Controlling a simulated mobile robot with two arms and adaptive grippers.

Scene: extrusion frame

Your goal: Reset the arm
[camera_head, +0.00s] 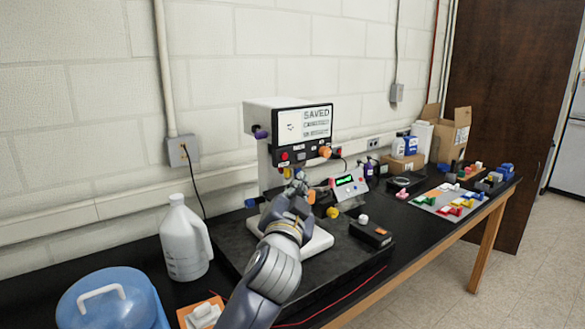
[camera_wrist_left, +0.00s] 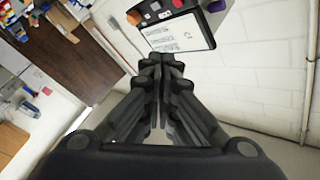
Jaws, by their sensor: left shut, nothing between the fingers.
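My left gripper (camera_head: 297,184) is in front of the white test machine (camera_head: 272,106) in the head view, near the machine's lower front. In the left wrist view the left gripper's fingers (camera_wrist_left: 160,68) are together, with nothing between them. The machine's screen (camera_head: 316,122) reads "SAVED" on its top line. The screen also shows in the left wrist view (camera_wrist_left: 178,36), just beyond the fingertips. The arm's forearm hides part of the machine's base (camera_head: 316,243). My right gripper is in neither view.
A white jug (camera_head: 184,240) and a blue-lidded tub (camera_head: 108,300) stand at the left on the black bench. A small display box (camera_head: 349,188) and a black box with a white knob (camera_head: 371,233) are right of the machine. A mat with coloured parts (camera_head: 428,202) and a cardboard box (camera_head: 452,138) lie farther right.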

